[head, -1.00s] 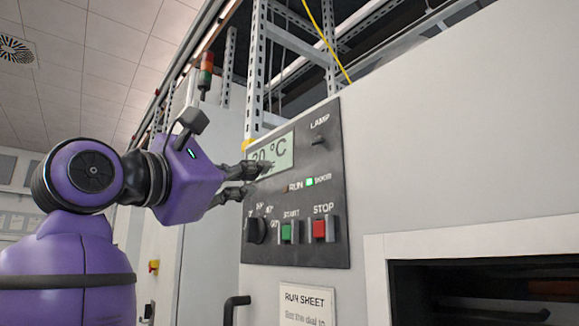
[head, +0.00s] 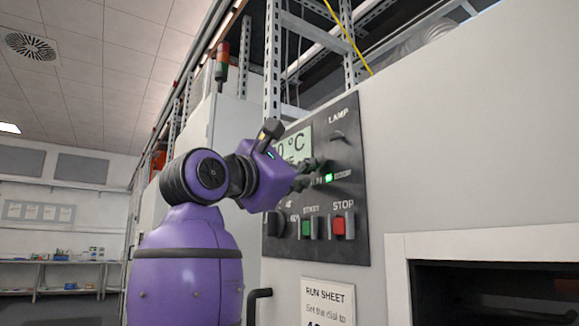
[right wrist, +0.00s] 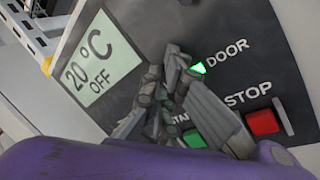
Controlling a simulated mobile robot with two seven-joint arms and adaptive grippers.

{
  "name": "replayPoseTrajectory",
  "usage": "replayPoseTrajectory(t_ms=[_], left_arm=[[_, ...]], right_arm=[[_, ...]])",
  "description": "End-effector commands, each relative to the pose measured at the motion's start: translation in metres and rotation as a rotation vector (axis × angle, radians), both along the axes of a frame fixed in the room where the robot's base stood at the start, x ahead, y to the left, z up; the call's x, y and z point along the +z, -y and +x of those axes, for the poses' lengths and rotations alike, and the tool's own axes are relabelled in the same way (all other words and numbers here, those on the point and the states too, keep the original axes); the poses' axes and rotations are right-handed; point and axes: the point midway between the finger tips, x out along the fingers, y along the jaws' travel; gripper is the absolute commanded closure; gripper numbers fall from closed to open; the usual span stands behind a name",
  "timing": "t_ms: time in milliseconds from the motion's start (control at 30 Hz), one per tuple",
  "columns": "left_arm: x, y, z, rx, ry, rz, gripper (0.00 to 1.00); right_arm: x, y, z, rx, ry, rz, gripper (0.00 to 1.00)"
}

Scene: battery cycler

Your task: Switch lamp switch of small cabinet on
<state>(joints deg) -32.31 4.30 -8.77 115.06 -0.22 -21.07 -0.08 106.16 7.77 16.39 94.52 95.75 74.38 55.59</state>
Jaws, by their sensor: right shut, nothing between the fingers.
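The dark control panel (head: 356,215) of the cabinet carries the lamp switch (head: 338,137), a small toggle under the word LAMP at its upper right. The toggle's exact position is too small to tell. My right gripper (head: 318,170) is shut and empty, in front of the panel below and left of the lamp switch, near the green DOOR light (head: 329,177). In the right wrist view its fingers (right wrist: 168,72) lie together between the display (right wrist: 100,62) and the DOOR light. Whether they touch the panel cannot be told. My left gripper is not in view.
Below are a dial (head: 275,223), partly hidden by my arm, a green START button (head: 307,228) and a red STOP button (head: 343,225). The display reads 20 °C OFF. A dark handle (head: 254,303) sticks out lower left, and an open bay (head: 490,285) lies right.

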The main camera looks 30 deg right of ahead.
Motion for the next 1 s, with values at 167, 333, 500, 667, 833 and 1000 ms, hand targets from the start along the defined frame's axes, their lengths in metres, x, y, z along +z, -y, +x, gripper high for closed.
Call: replayPoseTrajectory(t_ms=[167,333,500,667,833,1000], left_arm=[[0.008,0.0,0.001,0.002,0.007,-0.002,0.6],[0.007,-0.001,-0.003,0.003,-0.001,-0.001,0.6],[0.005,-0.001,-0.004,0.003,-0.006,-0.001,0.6],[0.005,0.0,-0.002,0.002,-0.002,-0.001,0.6],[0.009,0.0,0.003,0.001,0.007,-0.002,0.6],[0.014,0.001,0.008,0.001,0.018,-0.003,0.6]], right_arm=[[0.016,-0.008,-0.024,0.004,0.009,-0.003,1.0],[0.018,-0.009,-0.03,0.003,0.005,-0.003,1.0],[0.018,-0.01,-0.03,0.004,0.003,-0.003,1.0],[0.018,-0.01,-0.03,0.004,0.003,-0.003,1.0],[0.02,-0.011,-0.03,0.004,0.004,-0.002,1.0],[0.021,-0.012,-0.031,0.004,0.005,-0.002,1.0]])
